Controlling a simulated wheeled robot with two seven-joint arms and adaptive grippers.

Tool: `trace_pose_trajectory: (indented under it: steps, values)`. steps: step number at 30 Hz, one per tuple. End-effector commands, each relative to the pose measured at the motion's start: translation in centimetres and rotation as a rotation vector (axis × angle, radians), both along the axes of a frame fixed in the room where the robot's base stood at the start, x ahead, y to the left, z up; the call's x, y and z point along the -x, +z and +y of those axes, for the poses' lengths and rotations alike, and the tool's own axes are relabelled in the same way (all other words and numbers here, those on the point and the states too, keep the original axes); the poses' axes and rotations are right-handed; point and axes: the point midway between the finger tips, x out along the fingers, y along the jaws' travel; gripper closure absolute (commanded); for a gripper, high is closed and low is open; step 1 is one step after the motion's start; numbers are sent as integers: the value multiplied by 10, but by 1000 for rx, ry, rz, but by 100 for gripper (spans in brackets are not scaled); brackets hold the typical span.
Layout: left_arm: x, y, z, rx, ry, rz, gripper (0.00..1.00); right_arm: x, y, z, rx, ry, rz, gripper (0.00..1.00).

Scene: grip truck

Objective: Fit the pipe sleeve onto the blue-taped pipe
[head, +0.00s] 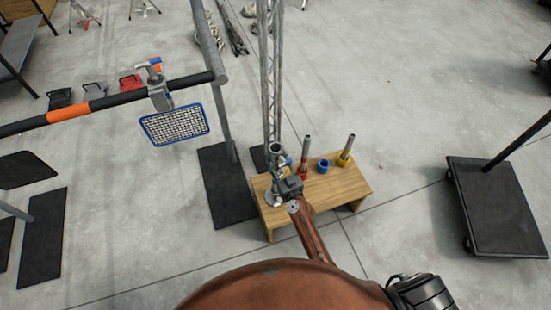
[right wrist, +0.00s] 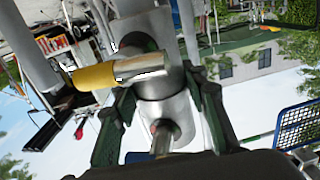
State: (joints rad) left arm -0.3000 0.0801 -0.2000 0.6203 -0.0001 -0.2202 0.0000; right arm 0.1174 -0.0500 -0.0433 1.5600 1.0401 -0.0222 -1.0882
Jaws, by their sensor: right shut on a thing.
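My right gripper (head: 286,187) is over the left end of the wooden bench (head: 333,188). In the right wrist view its dark green fingers (right wrist: 158,112) are shut on a silver cylinder (right wrist: 166,88), apparently the pipe sleeve. A grey hollow end (head: 276,149) shows just above the gripper in the head view. A small blue patch (head: 289,161) shows beside it; I cannot tell whether it is the blue-taped pipe. A short blue ring-shaped piece (head: 323,167) sits on the bench. A yellow-banded pipe (right wrist: 97,76) crosses in front of the silver cylinder in the right wrist view. My left gripper is not in view.
A pipe with a red base (head: 305,152) and a yellow-based pipe (head: 346,151) stand upright on the bench. A lattice truss (head: 270,70) rises close behind the gripper. A black bar with an orange band (head: 69,112) lies left.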

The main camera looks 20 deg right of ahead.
Motion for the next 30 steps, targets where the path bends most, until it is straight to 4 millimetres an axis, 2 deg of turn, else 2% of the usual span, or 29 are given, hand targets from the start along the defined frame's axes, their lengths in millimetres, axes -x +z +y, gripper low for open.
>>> trace_pose_trajectory:
  steps: [20,21,30]
  values:
    - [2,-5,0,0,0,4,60,-1,-4,0,0,0,-3,100]
    - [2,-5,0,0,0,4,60,-1,-5,0,0,0,-3,59]
    - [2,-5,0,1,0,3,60,0,-5,0,0,0,-1,40]
